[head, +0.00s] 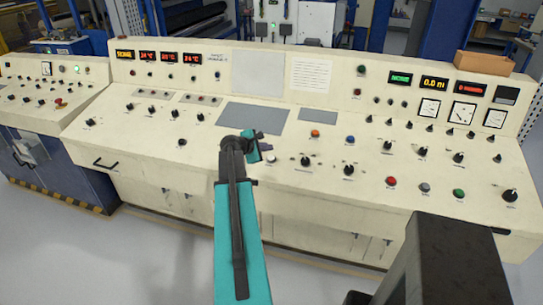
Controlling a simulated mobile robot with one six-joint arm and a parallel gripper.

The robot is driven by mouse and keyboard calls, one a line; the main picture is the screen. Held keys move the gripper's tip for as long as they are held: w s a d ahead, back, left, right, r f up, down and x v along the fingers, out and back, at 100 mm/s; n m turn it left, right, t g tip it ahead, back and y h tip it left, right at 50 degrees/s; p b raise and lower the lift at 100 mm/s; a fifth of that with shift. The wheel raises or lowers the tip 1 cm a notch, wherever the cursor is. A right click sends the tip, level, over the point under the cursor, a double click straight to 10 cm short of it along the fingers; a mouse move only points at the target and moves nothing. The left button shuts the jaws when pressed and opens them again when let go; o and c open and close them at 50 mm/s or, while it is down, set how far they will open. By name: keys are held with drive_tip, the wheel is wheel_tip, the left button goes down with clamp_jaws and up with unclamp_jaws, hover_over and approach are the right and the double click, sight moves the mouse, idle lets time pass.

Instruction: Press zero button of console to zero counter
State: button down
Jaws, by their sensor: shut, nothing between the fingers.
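The cream console (290,185) spans the view, with a sloped desk and an upright back panel. A yellow "0.0 m" display (433,83) is lit on the right of the back panel. My gripper (268,148) is shut and empty over the middle of the desk. Just below it is a small pale button (271,158); I cannot tell whether they touch. An orange button (315,133) and a blue button (350,140) lie to its right. Red (391,181), grey (425,187) and green (459,193) buttons sit near the front right. Labels are too small to read, so the zero button cannot be told.
Several black knobs, such as one at the far right (510,195), stand up from the desk. A second console section (40,95) adjoins at left. A brown box (484,65) sits on top at right. Grey floor (150,255) is clear in front.

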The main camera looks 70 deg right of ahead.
drive_tip(key=shift+a+r+p, duration=0.2)
drive_tip(key=shift+r+p, duration=0.1)
drive_tip(key=shift+r, duration=0.55)
idle(0.3)
